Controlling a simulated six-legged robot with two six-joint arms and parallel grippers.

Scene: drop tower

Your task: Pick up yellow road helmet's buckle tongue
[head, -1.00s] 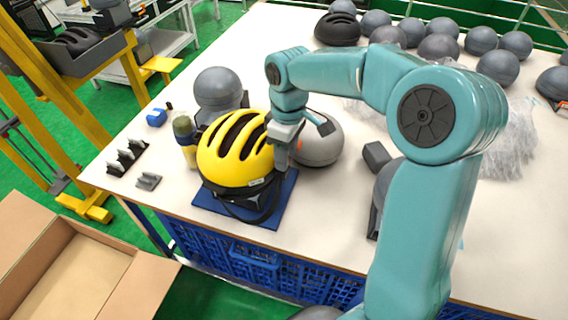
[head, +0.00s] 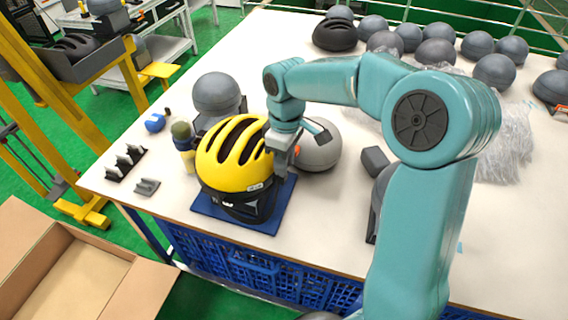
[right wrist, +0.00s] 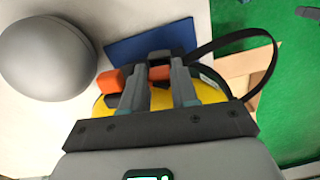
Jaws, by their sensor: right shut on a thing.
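The yellow road helmet (head: 232,152) sits on a blue mat (head: 212,208) near the table's front edge, over a dark support (head: 250,207). My right gripper (head: 280,160) is at the helmet's right side. In the right wrist view my right gripper (right wrist: 160,70) is closed on a small orange and black piece (right wrist: 159,73), which looks like the buckle tongue; the fingers partly hide it. A black strap (right wrist: 272,62) loops out to the right. Another orange piece (right wrist: 108,82) sits just left of the fingers. My left gripper is not in view.
A grey dome (head: 318,150) stands close right of my gripper, another grey dome (head: 218,92) behind the helmet. A bottle (head: 183,143) stands left of it. Small grey holders (head: 126,162) lie near the left edge. An open cardboard box (head: 60,265) is below.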

